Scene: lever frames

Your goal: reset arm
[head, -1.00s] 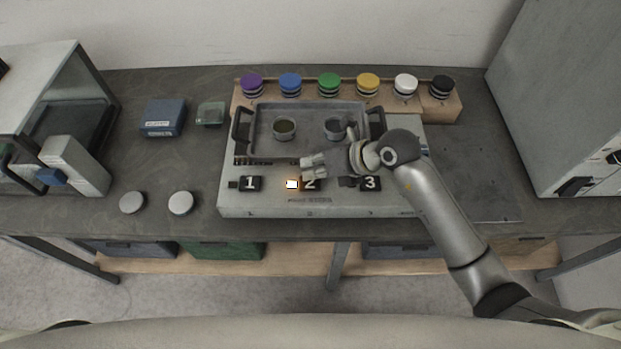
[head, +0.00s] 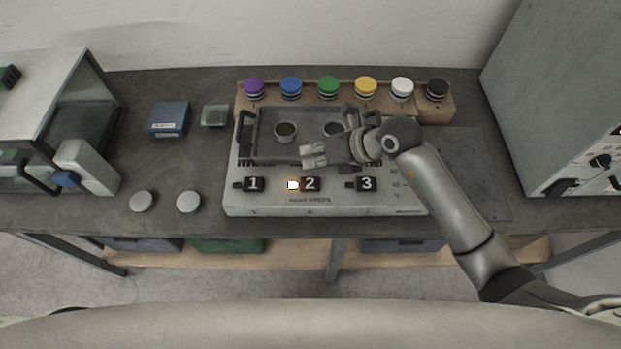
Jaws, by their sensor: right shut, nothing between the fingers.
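My right arm (head: 445,200) comes in from the lower right over the bench. Its gripper (head: 306,155) is shut and empty, pointing left above the front part of the grey tray (head: 262,151). It is just behind the levers marked 2 (head: 311,184) and 3 (head: 366,184). The lever marked 1 (head: 253,184) is farther left. A small lit block (head: 293,185) glows beside the 2. The gripper and wrist hide part of the tray's front right side. My left gripper is not in view.
Several coloured-lid jars, one with a green lid (head: 328,86), stand in a wooden rack behind the tray. A blue box (head: 169,118) and two white discs, one here (head: 188,201), lie at left. A glass-sided machine (head: 80,110) and a grey cabinet (head: 560,90) flank the bench.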

